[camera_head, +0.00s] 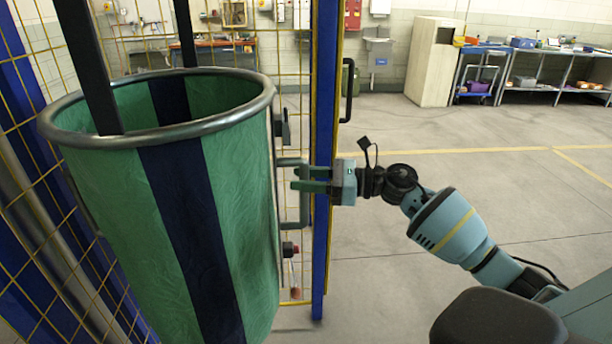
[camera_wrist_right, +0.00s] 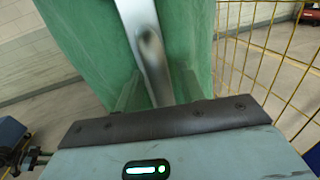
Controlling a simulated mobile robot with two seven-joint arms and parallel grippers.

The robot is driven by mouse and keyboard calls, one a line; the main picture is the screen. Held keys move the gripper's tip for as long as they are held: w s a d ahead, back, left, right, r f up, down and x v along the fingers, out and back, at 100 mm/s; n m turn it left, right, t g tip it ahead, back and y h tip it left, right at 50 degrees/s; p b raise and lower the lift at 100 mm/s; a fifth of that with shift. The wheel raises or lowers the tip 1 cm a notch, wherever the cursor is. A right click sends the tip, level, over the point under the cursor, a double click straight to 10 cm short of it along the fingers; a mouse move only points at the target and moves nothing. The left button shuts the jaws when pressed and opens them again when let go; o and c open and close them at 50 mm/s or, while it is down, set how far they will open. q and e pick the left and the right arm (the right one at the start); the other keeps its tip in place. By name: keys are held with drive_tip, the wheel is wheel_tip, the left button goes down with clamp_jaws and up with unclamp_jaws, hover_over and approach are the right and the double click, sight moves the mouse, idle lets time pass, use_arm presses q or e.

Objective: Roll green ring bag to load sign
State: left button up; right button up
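The green ring bag (camera_head: 238,210) is a tall open cylinder with green and dark blue stripes and a grey metal ring (camera_head: 190,131) around its top. It stands upright and fills the left of the head view. A bracket-shaped handle (camera_head: 292,227) sticks out on its right side. My right gripper (camera_head: 300,179) is at this handle, with its two green fingers beside the bag. In the right wrist view a grey metal bar (camera_wrist_right: 143,35) runs between the fingers (camera_wrist_right: 158,90), with green cloth behind. Whether they press on it is unclear. My left gripper and the load sign are not visible.
A yellow wire fence with a blue post (camera_head: 320,260) stands right behind the bag. Open concrete floor (camera_head: 480,190) lies to the right. A pale cabinet (camera_head: 432,60) and workbenches (camera_head: 540,65) stand by the far wall.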

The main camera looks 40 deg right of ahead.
drive_tip(key=shift+w+a, duration=0.15)
clamp_jaws()
drive_tip(key=shift+f, duration=0.1)
idle(0.3)
